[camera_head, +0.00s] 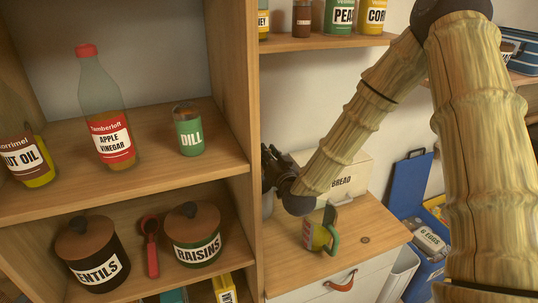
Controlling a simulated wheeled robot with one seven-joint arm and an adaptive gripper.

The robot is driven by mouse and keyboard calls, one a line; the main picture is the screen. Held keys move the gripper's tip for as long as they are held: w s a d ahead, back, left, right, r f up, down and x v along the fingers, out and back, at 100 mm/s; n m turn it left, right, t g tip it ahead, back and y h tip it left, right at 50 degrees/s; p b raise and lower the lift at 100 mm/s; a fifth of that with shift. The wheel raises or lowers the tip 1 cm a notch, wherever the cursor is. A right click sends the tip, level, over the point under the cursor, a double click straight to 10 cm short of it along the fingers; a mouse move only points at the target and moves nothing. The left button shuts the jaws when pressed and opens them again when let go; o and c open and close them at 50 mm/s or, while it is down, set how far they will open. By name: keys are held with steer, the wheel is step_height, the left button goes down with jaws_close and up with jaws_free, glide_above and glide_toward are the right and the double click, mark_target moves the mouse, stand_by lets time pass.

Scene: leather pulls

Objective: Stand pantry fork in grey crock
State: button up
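I see no pantry fork and no grey crock in the head view. My gripper (272,172) is a dark shape at the end of my arm, beside the edge of the shelf's upright panel and in front of the bread box. The panel seems to hide part of it, and its fingers cannot be made out, so I cannot tell whether it holds anything.
The wooden shelf unit (247,110) holds vinegar (108,135), dill (188,138), lentils (95,262), a red scoop-like utensil (151,258) and raisins (192,240).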

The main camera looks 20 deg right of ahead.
steer(key=shift+o, duration=1.3)
steer(key=s, duration=1.2)
steer(key=shift+d, duration=0.2)
